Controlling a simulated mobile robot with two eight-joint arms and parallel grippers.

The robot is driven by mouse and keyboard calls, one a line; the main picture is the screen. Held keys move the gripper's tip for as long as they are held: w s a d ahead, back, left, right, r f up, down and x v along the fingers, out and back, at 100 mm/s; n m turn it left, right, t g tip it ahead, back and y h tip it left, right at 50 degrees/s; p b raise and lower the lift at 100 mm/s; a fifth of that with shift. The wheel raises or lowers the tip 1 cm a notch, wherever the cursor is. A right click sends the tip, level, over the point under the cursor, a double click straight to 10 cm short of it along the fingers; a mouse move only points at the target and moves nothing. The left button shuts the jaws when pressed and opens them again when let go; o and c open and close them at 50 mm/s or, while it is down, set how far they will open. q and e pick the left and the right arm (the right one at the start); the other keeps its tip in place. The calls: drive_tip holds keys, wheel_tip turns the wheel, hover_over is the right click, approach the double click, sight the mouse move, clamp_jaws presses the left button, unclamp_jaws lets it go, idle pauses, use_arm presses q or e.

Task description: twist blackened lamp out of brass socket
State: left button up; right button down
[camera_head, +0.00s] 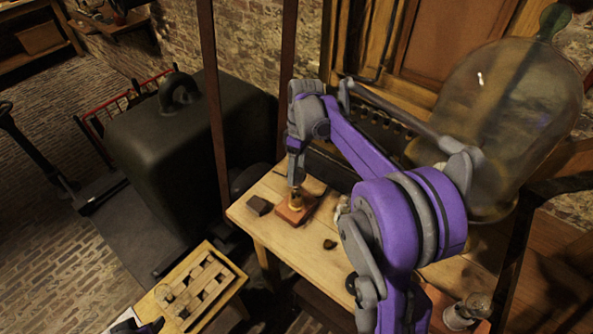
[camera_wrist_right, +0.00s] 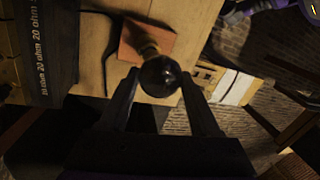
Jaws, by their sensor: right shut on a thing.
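The blackened lamp (camera_wrist_right: 160,77) is a dark round bulb between the two fingers of my right gripper (camera_wrist_right: 162,88) in the right wrist view. The gripper is shut on it. The lamp sits in line with the brass socket (camera_wrist_right: 149,47), which is fixed on a reddish square block (camera_wrist_right: 134,37). In the head view my right gripper (camera_head: 296,180) points down over the brass socket (camera_head: 297,200) on the workbench, and its fingers hide the lamp. I cannot tell whether the lamp is still threaded in. A purple part at the lower left edge looks like my left arm; its jaws are unclear.
A small dark block (camera_head: 259,206) and a small dark lump (camera_head: 330,244) lie on the wooden bench (camera_head: 277,237). A large glass jar (camera_head: 515,95) stands at the right. A box marked "20 ohm" (camera_wrist_right: 45,50) is beside the block. A slatted wooden tray (camera_head: 195,290) is lower left.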

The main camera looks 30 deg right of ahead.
use_arm(q)
drive_tip(key=shift+r, duration=0.1)
use_arm(e)
drive_tip(key=shift+r, duration=0.2)
drive_tip(key=shift+s+a+p+v, duration=0.15)
drive_tip(key=shift+p+v, duration=0.2)
drive_tip(key=shift+v, duration=0.45)
drive_tip(key=shift+s+a+p+v, duration=0.1)
drive_tip(key=shift+p+v, duration=0.25)
drive_tip(key=shift+v, duration=0.4)
drive_tip(key=shift+s+a+p+v, duration=0.15)
drive_tip(key=shift+p+v, duration=0.2)
drive_tip(key=shift+v, duration=0.45)
use_arm(q)
drive_tip(key=r, duration=0.1)
drive_tip(key=w+r, duration=0.1)
drive_tip(key=r, duration=0.1)
drive_tip(key=shift+w, duration=0.3)
use_arm(e)
drive_tip(key=shift+w, duration=0.15)
use_arm(q)
drive_tip(key=shift+s, duration=0.15)
